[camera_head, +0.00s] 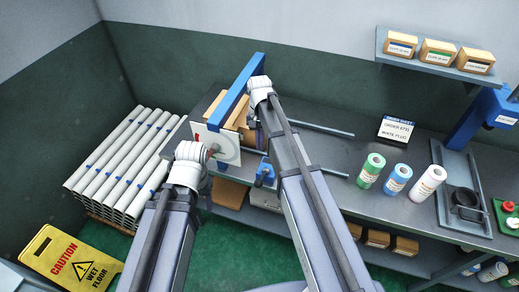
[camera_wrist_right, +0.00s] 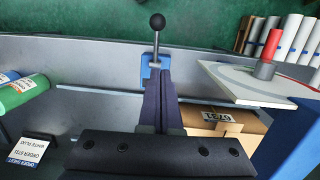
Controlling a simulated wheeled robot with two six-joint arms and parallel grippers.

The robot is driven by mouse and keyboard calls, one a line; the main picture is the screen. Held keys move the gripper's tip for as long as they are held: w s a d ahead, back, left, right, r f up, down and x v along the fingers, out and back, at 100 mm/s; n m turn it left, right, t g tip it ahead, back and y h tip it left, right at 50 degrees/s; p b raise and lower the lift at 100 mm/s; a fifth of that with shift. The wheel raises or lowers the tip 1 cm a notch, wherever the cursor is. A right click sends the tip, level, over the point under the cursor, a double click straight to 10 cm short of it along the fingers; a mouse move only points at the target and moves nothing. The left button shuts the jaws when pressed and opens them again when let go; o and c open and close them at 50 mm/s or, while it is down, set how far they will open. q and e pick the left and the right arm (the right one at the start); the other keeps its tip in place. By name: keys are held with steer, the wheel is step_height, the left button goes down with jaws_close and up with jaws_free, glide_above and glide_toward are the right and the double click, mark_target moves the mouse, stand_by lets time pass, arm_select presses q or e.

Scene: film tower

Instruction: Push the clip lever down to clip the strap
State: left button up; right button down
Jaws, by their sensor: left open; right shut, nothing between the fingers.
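The clip (camera_head: 265,172) is a blue block at the bench's front edge. In the right wrist view the clip (camera_wrist_right: 150,72) carries a thin metal lever with a black ball knob (camera_wrist_right: 157,21), sticking out past the bench edge. My right gripper (camera_wrist_right: 158,76) is shut and empty, its dark fingertips over or just beside the clip; contact cannot be told. I cannot make out the strap clearly.
A brown carton (camera_wrist_right: 222,123) sits behind the plate, under a blue beam (camera_head: 237,88). Metal rails (camera_head: 322,128) lie along the grey bench. Green, blue and white rolls (camera_head: 397,180) stand to the right. White tubes (camera_head: 118,165) are stacked left, near a yellow wet-floor sign (camera_head: 70,255).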

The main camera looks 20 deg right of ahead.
steer(key=b, duration=0.9)
glide_toward(257, 182)
steer(key=w+d+f, duration=0.2)
steer(key=w+f, duration=0.2)
steer(key=f, duration=0.1)
steer(key=s+f, duration=0.1)
steer(key=s+f+b, duration=0.1)
steer(key=shift+s+a+f, duration=0.15)
steer(key=shift+s+a, duration=0.2)
steer(key=shift+a, duration=0.05)
steer(key=shift+b, duration=0.3)
steer(key=shift+s+a+f+t+h+b, duration=0.2)
steer(key=shift+s+f+t+h+b, duration=0.1)
steer(key=shift+s+f+t+b, duration=0.15)
steer(key=shift+s+a+f+t+h+b, duration=0.2)
steer(key=shift+s+f+t+h+b, duration=0.1)
steer(key=shift+s+f+t+b, duration=0.15)
steer(key=shift+s+a+f+t+h+b, duration=0.2)
steer(key=shift+f+t+h+b, duration=0.1)
steer(key=shift+f+t+b, duration=0.15)
steer(key=shift+s+a+f+t+h+b, duration=0.15)
steer(key=shift+f+t+h+b, duration=0.2)
steer(key=shift+t+b, duration=0.15)
steer(key=shift+a+f+b, duration=0.15)
steer(key=shift+f+b, duration=0.55)
steer(key=shift+s+f+b, duration=0.15)
steer(key=shift+f+b, duration=0.15)
steer(key=shift+b, duration=0.05)
steer(key=shift+s+a+f, duration=0.1)
steer(key=shift+s, duration=0.05)
